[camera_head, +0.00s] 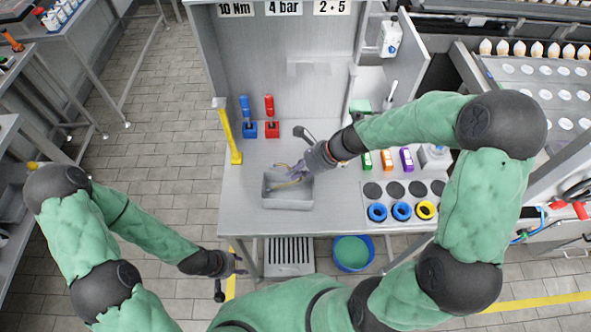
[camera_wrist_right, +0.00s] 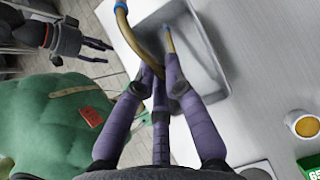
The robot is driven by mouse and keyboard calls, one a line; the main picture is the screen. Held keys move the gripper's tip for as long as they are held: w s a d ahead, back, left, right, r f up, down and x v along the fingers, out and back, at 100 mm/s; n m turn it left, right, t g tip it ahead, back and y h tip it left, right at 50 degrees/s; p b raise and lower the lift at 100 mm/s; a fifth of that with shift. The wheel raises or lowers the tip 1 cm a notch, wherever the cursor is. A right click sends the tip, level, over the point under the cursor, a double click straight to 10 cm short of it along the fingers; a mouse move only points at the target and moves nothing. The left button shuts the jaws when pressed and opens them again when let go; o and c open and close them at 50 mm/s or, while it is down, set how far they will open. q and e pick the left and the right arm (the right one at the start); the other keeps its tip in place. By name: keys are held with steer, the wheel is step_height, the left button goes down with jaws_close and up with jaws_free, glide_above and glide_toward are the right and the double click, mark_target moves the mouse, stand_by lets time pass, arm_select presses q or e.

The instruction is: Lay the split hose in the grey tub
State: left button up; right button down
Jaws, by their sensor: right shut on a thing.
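The grey tub (camera_head: 287,205) stands on the bench near its front edge. My right gripper (camera_head: 302,169) is over the tub, with its fingers reaching down toward the inside. In the right wrist view its purple fingers (camera_wrist_right: 160,85) are closed on the tan hose (camera_wrist_right: 128,32), which bends in a curve. One blue-marked end is at the top of that view, by the tub's rim; another stretch runs over the tub's inside (camera_wrist_right: 200,60). Whether the hose touches the floor of the tub is unclear. My left gripper (camera_head: 239,264) is empty and open, low in front of the bench.
A yellow post (camera_head: 228,135) and blue and red tools (camera_head: 270,128) stand left of and behind the tub. To the right is a panel of dark round spots with blue and yellow rings (camera_head: 401,211). A blue bucket (camera_head: 353,266) sits below the bench.

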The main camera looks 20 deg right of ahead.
steer(key=c, duration=0.8)
jaws_free()
steer(key=shift+o, duration=0.2)
steer(key=p+v, duration=0.5)
steer(key=v, duration=0.2)
steer(key=shift+p, duration=0.35)
stand_by(0.5)
stand_by(0.5)
